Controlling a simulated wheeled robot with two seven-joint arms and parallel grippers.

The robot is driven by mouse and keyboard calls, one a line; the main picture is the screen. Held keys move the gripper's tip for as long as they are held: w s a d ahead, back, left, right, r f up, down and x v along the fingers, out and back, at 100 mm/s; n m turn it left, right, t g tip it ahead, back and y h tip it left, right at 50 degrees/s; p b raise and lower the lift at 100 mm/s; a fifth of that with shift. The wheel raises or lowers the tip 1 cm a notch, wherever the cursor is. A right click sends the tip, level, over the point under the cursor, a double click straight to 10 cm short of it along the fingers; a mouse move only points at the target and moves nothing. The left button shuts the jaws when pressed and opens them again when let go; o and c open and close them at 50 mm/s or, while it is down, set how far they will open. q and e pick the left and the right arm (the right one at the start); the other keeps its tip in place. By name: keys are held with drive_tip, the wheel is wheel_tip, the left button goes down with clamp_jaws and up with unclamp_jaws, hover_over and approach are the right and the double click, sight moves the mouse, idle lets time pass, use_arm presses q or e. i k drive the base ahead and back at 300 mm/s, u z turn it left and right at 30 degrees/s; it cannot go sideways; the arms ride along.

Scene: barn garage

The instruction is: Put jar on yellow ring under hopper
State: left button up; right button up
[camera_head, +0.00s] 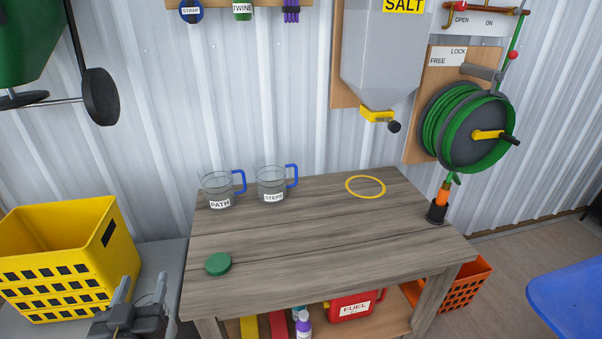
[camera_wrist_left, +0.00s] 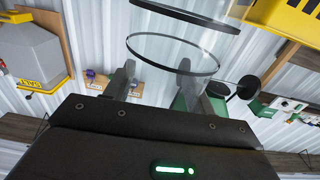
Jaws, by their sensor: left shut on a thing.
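My left gripper (camera_head: 141,284) is at the lower left in the head view, beside the yellow crate and left of the table. In the left wrist view it is shut on a clear glass jar (camera_wrist_left: 172,50), whose dark rims show beyond the fingers. The jar is hard to make out in the head view. The yellow ring (camera_head: 365,195) lies flat on the table at the back right, below the grey SALT hopper (camera_head: 380,60) with its yellow outlet. The hopper also shows upside down in the left wrist view (camera_wrist_left: 32,52). My right gripper is not in view.
On the wooden table (camera_head: 320,245), clear jugs PATH (camera_head: 216,190) and STEPS (camera_head: 271,184) with blue handles stand at the back left. A green lid (camera_head: 218,264) lies at the front left. A hose reel (camera_head: 468,130) hangs at right. The table's middle is clear.

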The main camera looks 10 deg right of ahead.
sight(365, 186)
drive_tip(key=z, duration=0.7)
drive_tip(key=i, duration=0.8)
drive_tip(key=z, duration=1)
